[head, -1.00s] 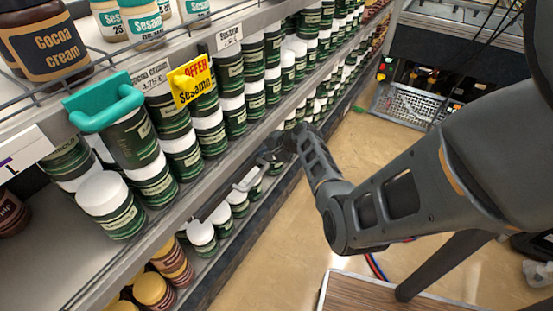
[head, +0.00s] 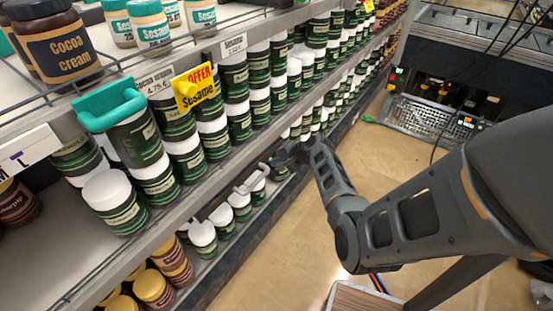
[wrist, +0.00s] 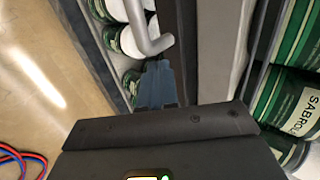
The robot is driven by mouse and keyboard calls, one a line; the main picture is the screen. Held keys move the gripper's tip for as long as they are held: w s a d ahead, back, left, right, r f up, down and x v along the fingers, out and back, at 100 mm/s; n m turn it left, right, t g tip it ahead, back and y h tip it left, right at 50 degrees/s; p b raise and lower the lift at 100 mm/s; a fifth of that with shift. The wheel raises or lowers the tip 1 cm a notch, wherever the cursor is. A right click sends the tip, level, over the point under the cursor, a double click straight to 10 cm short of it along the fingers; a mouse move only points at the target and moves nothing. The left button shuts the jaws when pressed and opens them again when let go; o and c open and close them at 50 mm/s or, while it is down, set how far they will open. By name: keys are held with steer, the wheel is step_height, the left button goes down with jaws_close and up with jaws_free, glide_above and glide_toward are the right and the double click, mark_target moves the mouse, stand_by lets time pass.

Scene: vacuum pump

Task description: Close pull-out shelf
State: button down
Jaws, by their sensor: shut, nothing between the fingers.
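A grey bar handle (head: 252,180) shows low on the shelving in the head view, in front of white-lidded green jars on the lower shelf (head: 212,221). My gripper (head: 277,161) is just beyond the handle's far end, at the lower shelf's front. In the wrist view my closed fingers (wrist: 158,84) point at the bent end of the handle (wrist: 143,32), very near it. I cannot tell if they touch. Nothing is held. How far the pull-out shelf stands out is hard to tell.
Green jars (head: 238,118) fill the shelf above, close beside my arm. The tan floor (head: 280,240) to the right is mostly clear. Red and blue cables (wrist: 20,155) lie on it.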

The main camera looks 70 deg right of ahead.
steer(key=p+v, duration=0.2)
steer(key=v, duration=0.7)
steer(key=s+a+r+n+h+p, duration=0.1)
steer(key=s+a+n, duration=0.2)
steer(key=a, duration=0.5)
steer(key=s+a+r+n+p, duration=0.1)
steer(key=s+a+r+n, duration=0.15)
steer(key=a, duration=0.65)
steer(key=s+a+n+h+p, duration=0.1)
steer(key=s+a+n+p, duration=0.2)
steer(key=a, duration=0.5)
steer(key=s+a+r+n+t+y, duration=0.1)
steer(key=s+a+r+n+t, duration=0.1)
steer(key=a+r, duration=0.4)
steer(key=s+a+r+n+t+y+p, duration=0.1)
steer(key=s+a+r+n, duration=0.4)
steer(key=r, duration=0.7)
steer(key=s+a+r+n+t+y, duration=0.2)
steer(key=s+a+r+n, duration=0.2)
steer(key=r, duration=0.5)
steer(key=a+n, duration=0.1)
steer(key=a, duration=0.1)
steer(key=shift+a+r+t+p, duration=0.3)
steer(key=shift+a, duration=0.1)
